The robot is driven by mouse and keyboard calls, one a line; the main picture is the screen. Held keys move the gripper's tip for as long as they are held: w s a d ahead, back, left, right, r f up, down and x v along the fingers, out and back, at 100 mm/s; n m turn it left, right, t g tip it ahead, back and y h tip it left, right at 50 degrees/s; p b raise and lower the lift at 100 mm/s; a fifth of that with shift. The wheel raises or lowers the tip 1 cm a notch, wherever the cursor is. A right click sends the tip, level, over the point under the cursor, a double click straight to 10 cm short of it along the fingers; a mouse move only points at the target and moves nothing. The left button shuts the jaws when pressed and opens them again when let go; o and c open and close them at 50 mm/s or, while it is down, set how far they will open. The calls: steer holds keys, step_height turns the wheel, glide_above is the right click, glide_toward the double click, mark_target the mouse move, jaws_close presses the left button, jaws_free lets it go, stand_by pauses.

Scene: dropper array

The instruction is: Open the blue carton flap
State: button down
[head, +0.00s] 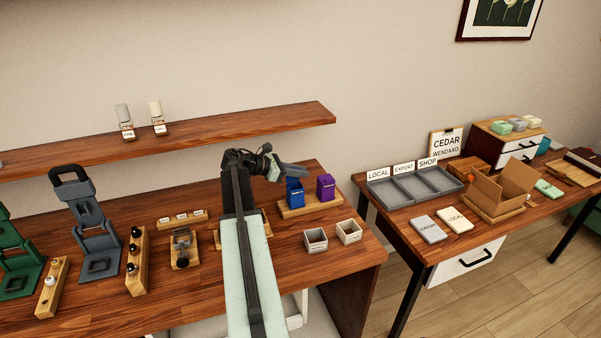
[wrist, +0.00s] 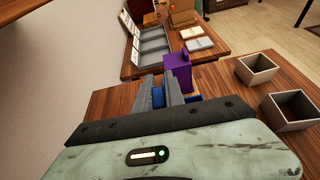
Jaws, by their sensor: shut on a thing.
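The blue carton (head: 295,192) stands upright on a wooden base at the right part of the desk, left of a purple carton (head: 326,187). My gripper (head: 294,171) is at the top of the blue carton, its fingers reaching in from the left. In the wrist view, my gripper (wrist: 163,88) is shut on a blue piece (wrist: 158,97) between its fingers, which looks like the carton's flap. The fingers hide most of the blue carton there. I cannot tell the flap's exact angle. The purple carton also shows in the wrist view (wrist: 178,72), just beyond the fingers.
Two small open boxes, one (head: 315,240) and another (head: 348,232), stand in front of the cartons. A wooden shelf (head: 220,128) runs above the desk. A second table with grey trays (head: 415,184) and an open cardboard box (head: 502,188) is at the right.

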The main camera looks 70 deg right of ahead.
steer(key=shift+w+d+f+n+g+y+b, duration=0.2)
steer(key=shift+n+g+y, duration=0.15)
steer(key=shift+n, duration=0.3)
steer(key=shift+w+d+f+n+g+y+b, duration=0.15)
steer(key=shift+f+n+g+y+b, duration=0.1)
steer(key=shift+n+y, duration=0.3)
steer(key=shift+r, duration=0.1)
steer(key=c, duration=1.7)
jaws_free()
steer(key=shift+c, duration=0.2)
steer(key=w+a, duration=0.6)
steer(key=w, duration=0.5)
steer(key=shift+w+a+r, duration=0.15)
steer(key=shift+a+r, duration=0.05)
steer(key=shift+a, duration=0.15)
